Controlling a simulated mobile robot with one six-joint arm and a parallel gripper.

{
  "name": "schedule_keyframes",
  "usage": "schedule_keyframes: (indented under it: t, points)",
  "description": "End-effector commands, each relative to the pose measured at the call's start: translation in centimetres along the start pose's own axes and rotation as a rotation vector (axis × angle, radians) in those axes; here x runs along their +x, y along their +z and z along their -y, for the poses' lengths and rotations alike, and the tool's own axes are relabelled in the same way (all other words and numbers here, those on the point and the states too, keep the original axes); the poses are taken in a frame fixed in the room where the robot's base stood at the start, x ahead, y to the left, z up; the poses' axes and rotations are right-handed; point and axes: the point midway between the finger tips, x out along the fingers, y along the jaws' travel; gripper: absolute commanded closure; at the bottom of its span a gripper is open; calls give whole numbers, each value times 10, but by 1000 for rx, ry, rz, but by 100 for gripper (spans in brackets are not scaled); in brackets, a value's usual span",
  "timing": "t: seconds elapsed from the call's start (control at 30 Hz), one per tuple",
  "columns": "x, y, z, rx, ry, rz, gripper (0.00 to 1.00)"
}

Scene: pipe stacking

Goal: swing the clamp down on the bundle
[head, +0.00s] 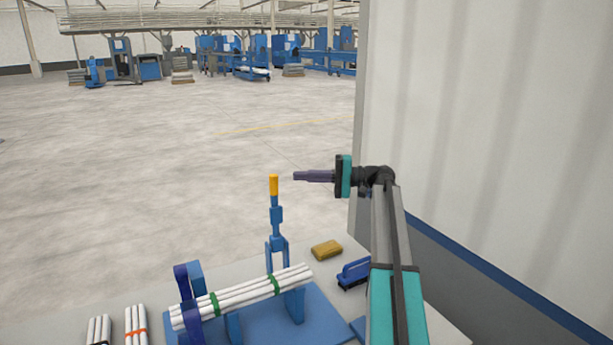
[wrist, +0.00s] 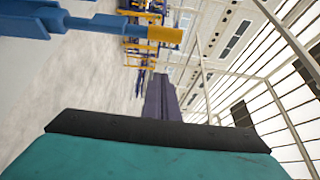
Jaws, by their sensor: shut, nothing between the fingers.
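The clamp (head: 276,222) is a blue upright arm with a yellow handle tip, standing raised behind the bundle. The bundle (head: 246,294) is several white pipes tied with green bands, lying in a blue cradle (head: 232,327) on the table. My gripper (head: 296,176) is shut and empty, pointing left at about the height of the yellow tip, a short way to its right in the head view. In the wrist view my fingers (wrist: 160,95) are together, and the clamp's yellow tip (wrist: 165,34) shows above them to the left, apart from them. The bundle is out of the wrist view.
A tan sponge-like block (head: 327,250) and a blue tool (head: 355,273) lie on the table right of the bundle. Smaller pipe bundles (head: 136,326) lie at the front left. A pale wall (head: 485,130) stands close on the right. Air left of the clamp is free.

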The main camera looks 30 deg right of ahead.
Motion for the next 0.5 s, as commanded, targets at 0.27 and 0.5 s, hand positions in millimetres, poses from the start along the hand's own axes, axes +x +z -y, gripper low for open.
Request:
schedule_keyframes:
  t: [0.27, 0.5]
  points:
    - [40, 1, 3, 0, 0, 1, 100]
    - [74, 0, 3, 1, 1, 1, 100]
